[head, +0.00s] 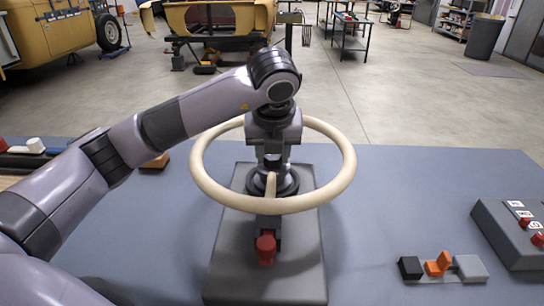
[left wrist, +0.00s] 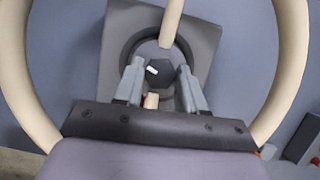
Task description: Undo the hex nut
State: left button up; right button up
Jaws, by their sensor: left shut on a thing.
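The hex nut (left wrist: 158,76) is dark, with a small white mark on its face, and shows in the left wrist view at the hub of a large cream handwheel (head: 202,178). My left gripper (head: 272,160) points down into the wheel's ring from above. In the left wrist view its two grey fingers stand on either side of the nut, shut on it. In the head view the gripper hides the nut. The wheel sits above a dark grey base plate (head: 225,265). My right gripper is not in view.
A red knob (head: 265,248) is at the front of the base. At right on the blue-grey table (head: 390,190) are a small black, orange and grey block set (head: 438,265) and a grey control box (head: 510,240). Free table lies between. The wheel rim surrounds my gripper.

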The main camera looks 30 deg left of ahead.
pick_arm(q)
jog(key=n+y, duration=0.1)
jog(key=n, duration=0.2)
jog(key=shift+r+g, duration=0.1)
jog(key=shift+g, duration=0.3)
jog(key=shift+w+n, duration=0.1)
jog(key=shift+n, duration=0.2)
jog(key=o, duration=1.1)
jog(key=shift+c, duration=0.2)
